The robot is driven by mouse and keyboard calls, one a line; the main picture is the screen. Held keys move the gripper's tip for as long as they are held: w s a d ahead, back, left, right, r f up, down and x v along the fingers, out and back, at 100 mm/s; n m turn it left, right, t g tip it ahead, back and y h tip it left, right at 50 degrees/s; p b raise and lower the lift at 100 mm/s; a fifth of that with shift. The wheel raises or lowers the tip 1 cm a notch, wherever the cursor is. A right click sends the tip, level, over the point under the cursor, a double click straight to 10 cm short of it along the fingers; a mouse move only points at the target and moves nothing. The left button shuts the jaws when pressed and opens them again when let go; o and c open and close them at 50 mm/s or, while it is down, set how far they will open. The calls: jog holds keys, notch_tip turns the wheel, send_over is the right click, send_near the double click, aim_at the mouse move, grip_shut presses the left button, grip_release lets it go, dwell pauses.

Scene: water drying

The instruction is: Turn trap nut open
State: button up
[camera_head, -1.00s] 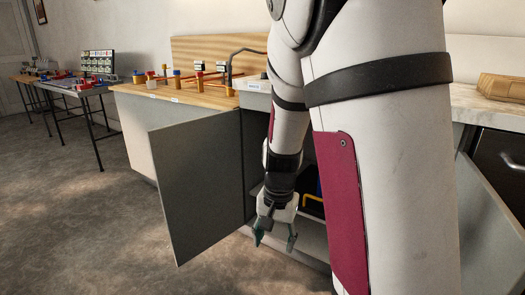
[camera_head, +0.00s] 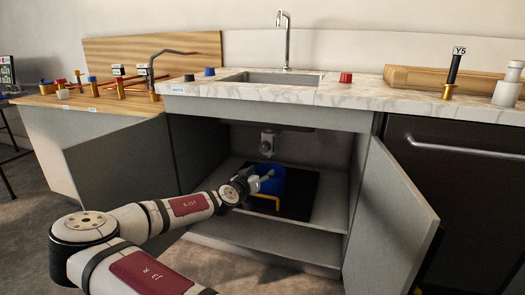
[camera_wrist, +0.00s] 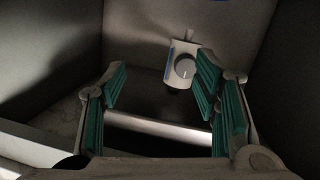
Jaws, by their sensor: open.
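The trap fitting, a pale block with a round grey nut (camera_wrist: 184,66), shows beyond my fingers in the wrist view, right of centre. In the head view the fitting (camera_head: 267,143) hangs in the open cabinet below the sink, and its nut is too small to read. My gripper (camera_wrist: 160,72) is open with nothing between its green-padded fingers, and stands apart from the nut. In the head view my gripper (camera_head: 262,181) reaches into the cabinet, below the fitting and in front of a blue container (camera_head: 271,178), which it partly hides.
A yellow bar (camera_head: 265,203) is by the blue container, on a black mat (camera_head: 299,200) on the cabinet floor. The right cabinet door (camera_head: 392,215) stands open, as does the left one (camera_head: 120,180). The sink (camera_head: 265,77) is above.

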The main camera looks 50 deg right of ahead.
aim_at(264, 149)
jog(key=w+d+t+b, duration=0.1)
jog(key=w+d, duration=0.2)
jog(key=d, duration=0.1)
jog(key=w+d+r+n+b, duration=0.1)
jog(key=w+d, duration=0.2)
jog(key=d, duration=0.1)
jog(key=w+d+r+n+t+h+b, duration=0.1)
jog(key=w+d+b, duration=0.1)
jog(key=w+d, duration=0.1)
jog(key=shift+w+d+r+t, duration=0.1)
jog(key=shift+d+t, duration=0.2)
jog(key=shift+d, duration=0.3)
jog(key=shift+c, duration=0.6)
jog(key=c, duration=1)
